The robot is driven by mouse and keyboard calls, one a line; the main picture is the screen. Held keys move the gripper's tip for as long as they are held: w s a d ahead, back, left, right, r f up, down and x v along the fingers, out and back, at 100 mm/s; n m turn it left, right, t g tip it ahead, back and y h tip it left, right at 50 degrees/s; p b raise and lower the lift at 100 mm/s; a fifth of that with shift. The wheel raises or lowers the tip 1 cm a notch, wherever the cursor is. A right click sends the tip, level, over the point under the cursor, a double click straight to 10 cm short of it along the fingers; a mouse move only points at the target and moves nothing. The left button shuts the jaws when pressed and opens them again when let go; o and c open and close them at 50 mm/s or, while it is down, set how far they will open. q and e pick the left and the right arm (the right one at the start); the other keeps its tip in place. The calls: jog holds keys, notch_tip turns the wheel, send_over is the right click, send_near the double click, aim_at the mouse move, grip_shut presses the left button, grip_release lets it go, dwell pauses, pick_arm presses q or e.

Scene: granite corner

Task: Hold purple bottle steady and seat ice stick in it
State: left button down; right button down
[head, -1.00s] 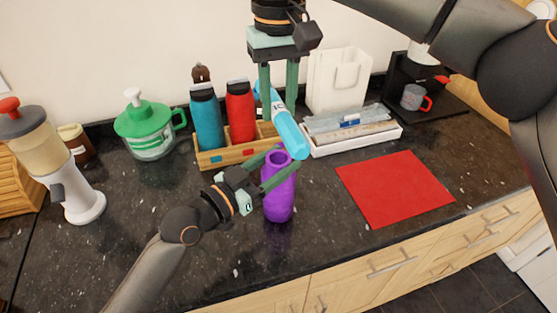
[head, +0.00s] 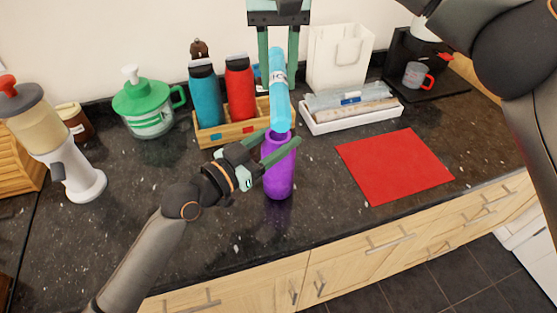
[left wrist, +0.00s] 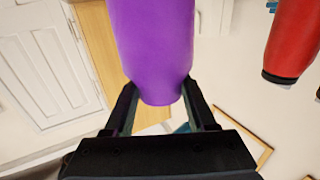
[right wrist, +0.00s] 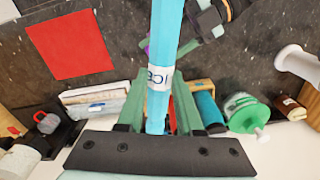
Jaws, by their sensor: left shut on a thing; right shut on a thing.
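The purple bottle (head: 279,175) stands upright on the dark counter, and its body fills the top of the left wrist view (left wrist: 155,45). My left gripper (head: 279,150) is shut on the bottle near its upper part. The light blue ice stick (head: 279,108) is near upright over the bottle, its lower end at the bottle's mouth. I cannot tell whether its tip is inside the mouth. My right gripper (head: 278,62) is shut on the upper part of the ice stick, which also shows with its white label in the right wrist view (right wrist: 162,75).
A wooden crate (head: 213,138) with a blue bottle (head: 206,97) and a red bottle (head: 240,95) stands just behind. A white tray (head: 350,122), red mat (head: 394,166) and coffee machine (head: 402,62) are to the right. A green-lidded jar (head: 148,105) and blender (head: 70,165) stand left.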

jog(key=shift+f, duration=0.35)
notch_tip(320, 180, down, 9)
jog(key=shift+m, duration=0.3)
jog(key=shift+f, duration=0.15)
jog(key=c, duration=0.6)
grip_release()
jog(key=shift+o, duration=0.2)
notch_tip(320, 180, up, 12)
jog(key=shift+r, duration=0.1)
jog(key=shift+o, duration=0.2)
